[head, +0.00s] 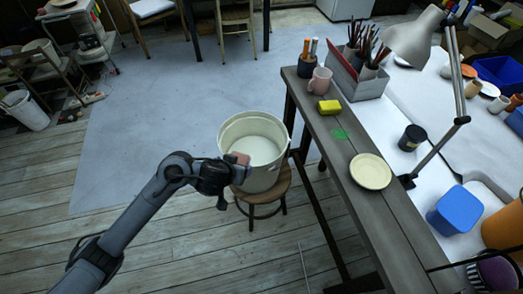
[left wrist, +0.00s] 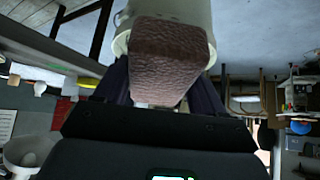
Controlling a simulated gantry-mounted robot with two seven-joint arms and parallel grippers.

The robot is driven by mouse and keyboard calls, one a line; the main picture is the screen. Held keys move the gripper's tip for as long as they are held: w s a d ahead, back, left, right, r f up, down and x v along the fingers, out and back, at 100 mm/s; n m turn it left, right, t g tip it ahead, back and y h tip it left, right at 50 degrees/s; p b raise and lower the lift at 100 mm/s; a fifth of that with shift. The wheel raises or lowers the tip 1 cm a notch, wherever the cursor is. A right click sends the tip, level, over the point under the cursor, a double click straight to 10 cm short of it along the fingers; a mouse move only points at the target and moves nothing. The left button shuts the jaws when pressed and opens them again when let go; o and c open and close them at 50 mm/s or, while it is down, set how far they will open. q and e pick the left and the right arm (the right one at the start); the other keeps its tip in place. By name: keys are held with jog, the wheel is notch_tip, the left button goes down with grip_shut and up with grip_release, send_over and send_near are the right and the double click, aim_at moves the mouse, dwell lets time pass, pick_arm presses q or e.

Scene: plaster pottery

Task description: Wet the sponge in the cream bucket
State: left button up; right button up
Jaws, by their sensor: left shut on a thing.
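The cream bucket (head: 256,130) stands upright on a round wooden stool, with pale contents showing inside. My left gripper (head: 234,162) is at the bucket's near left rim. It is shut on a brownish-pink block with a rough, spongy surface, which I take to be the sponge (head: 241,158). In the left wrist view the sponge (left wrist: 168,55) fills the space between the fingers, with the bucket (left wrist: 122,42) behind it. I cannot tell whether the sponge touches the bucket or its contents. My right gripper is not in view.
The stool (head: 266,192) stands close to a narrow dark bench (head: 360,133). The bench carries a yellow block (head: 328,107), a green patch (head: 339,133), a cream plate (head: 370,171) and a pink mug (head: 320,80). A lamp (head: 415,35) overhangs the white table. The floor left of the bucket is clear.

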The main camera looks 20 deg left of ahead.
pick_arm(q)
jog(key=shift+f, duration=0.1)
jog(key=shift+f+b, duration=1.5)
jog(key=shift+f, duration=0.45)
jog(key=shift+r, duration=0.1)
dwell(0.7)
jog(key=shift+r, duration=0.15)
notch_tip(320, 180, up, 3)
jog(key=p, duration=0.4)
jog(key=shift+r, duration=0.1)
jog(key=shift+r+p, duration=0.25)
jog(key=shift+p, duration=0.25)
